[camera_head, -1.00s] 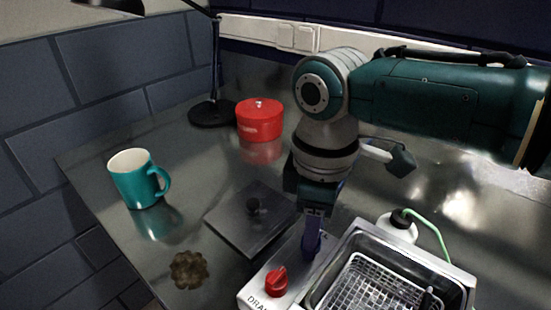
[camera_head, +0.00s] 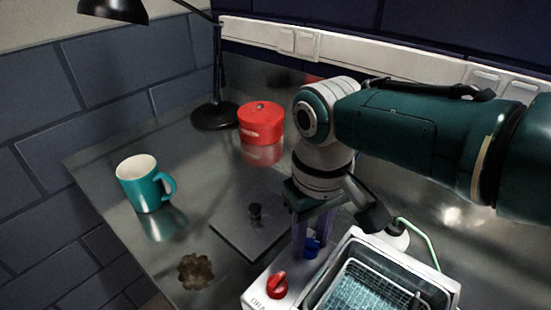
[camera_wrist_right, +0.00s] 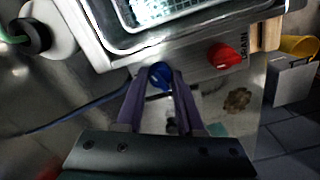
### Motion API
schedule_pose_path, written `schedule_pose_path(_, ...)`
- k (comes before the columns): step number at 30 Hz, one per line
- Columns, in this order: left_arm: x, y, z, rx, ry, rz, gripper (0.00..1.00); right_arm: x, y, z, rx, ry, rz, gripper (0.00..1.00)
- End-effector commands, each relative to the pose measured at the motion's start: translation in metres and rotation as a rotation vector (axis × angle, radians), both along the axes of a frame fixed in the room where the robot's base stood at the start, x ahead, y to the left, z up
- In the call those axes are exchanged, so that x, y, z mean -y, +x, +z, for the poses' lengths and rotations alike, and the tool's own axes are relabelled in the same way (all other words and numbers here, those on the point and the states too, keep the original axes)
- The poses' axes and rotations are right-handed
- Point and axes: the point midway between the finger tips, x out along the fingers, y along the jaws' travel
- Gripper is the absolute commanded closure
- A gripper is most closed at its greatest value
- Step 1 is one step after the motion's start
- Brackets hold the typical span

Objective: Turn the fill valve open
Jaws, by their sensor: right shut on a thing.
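The fill valve is a blue knob (camera_head: 311,246) on the metal panel beside the basin, partly hidden by my right gripper (camera_head: 312,238) in the head view. In the right wrist view the blue knob (camera_wrist_right: 160,75) sits between the two purple fingertips (camera_wrist_right: 159,82), and the fingers are shut on it. The basin (camera_head: 362,243) stands right of the knob, with a wire basket inside and a bluish, watery look. A red knob (camera_head: 277,285), beside the lettering "DRA…", is on the same panel nearer the front. My left gripper is not in view.
A dark square lid (camera_head: 240,235) with a black knob lies left of the panel. A teal mug (camera_head: 142,185), red pot (camera_head: 262,125), brown cog-like part (camera_head: 196,271) and black lamp (camera_head: 215,115) are on the bench. A white bottle (camera_head: 396,240) with a green tube stands behind the basin.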

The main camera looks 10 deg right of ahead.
Motion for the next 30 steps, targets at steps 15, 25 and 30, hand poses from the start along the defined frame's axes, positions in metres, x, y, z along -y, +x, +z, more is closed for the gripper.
schedule_pose_path(15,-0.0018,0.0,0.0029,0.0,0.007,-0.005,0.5,-0.001,0.0003,0.0008,0.001,0.002,-0.096,1.0)
schedule_pose_path(25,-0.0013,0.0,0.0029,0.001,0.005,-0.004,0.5,-0.0009,0.0004,0.0008,0.001,0.002,-0.095,0.56)
schedule_pose_path(30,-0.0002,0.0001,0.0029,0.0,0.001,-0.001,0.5,-0.0006,0.0004,0.0005,0.001,0.001,-0.095,0.36)
